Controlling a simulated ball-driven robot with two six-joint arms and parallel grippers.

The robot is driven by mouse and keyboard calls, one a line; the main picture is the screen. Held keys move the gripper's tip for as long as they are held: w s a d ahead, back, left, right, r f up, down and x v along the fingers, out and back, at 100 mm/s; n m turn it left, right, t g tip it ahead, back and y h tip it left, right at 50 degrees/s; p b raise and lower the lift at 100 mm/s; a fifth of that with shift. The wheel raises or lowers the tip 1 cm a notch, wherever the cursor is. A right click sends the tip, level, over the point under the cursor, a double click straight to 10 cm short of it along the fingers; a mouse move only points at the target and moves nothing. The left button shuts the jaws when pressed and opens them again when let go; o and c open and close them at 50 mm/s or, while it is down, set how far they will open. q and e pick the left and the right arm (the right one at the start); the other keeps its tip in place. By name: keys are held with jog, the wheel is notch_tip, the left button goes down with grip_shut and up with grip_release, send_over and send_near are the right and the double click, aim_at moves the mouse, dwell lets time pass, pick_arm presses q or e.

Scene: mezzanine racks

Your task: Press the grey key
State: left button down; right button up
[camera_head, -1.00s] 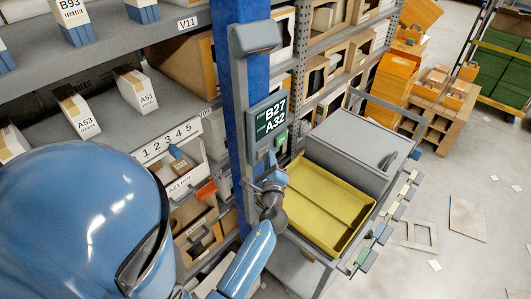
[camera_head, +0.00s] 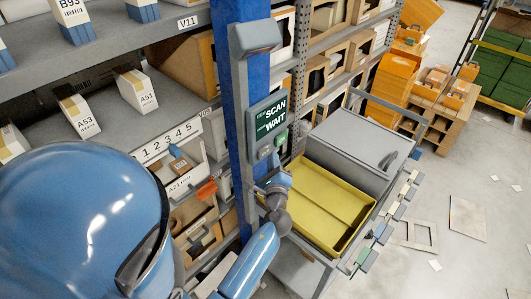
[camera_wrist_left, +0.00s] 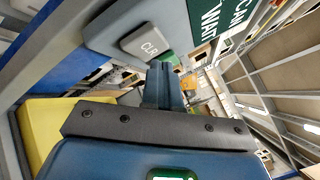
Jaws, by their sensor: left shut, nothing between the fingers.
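The grey key (camera_wrist_left: 146,42), marked CLR, sits on the lower part of the terminal (camera_wrist_left: 105,28) in the left wrist view. In the head view the grey key (camera_head: 264,153) is small, below the screen (camera_head: 271,118), which reads SCAN and WAIT. My left gripper (camera_head: 279,165) is shut and empty, just below the keys. In the left wrist view the closed fingers (camera_wrist_left: 162,75) point up, with their tips just below and right of the grey key. I cannot tell whether they touch the terminal. My right gripper is not in view.
A green key (camera_head: 281,138) sits right of the grey one. The terminal is on a blue post (camera_head: 232,100). A cart with a yellow tray (camera_head: 345,240) stands close right of my left arm. Shelves with cartons and bins are at left.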

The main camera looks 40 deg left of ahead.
pick_arm(q)
jog(key=shift+d, duration=0.15)
jog(key=shift+s+d+b, duration=0.2)
jog(key=shift+d+b, duration=0.15)
jog(key=shift+d, duration=2.15)
jog(key=s+d+f+n+t+h, duration=0.1)
jog(key=d+n+t+h, duration=0.15)
jog(key=d+h, duration=0.25)
jog(key=s+d+f+n+t+h, duration=0.1)
jog(key=s+d+n+h, duration=0.1)
jog(key=d+n+h, duration=0.3)
jog(key=s+f+n+h+b, duration=0.2)
jog(key=s+n, duration=0.8)
jog(key=s, duration=1.2)
notch_tip(320, 180, down, 2)
jog(key=shift+s+d+n+b, duration=0.25)
jog(key=shift+s+n+b, duration=0.15)
jog(key=shift+b, duration=0.65)
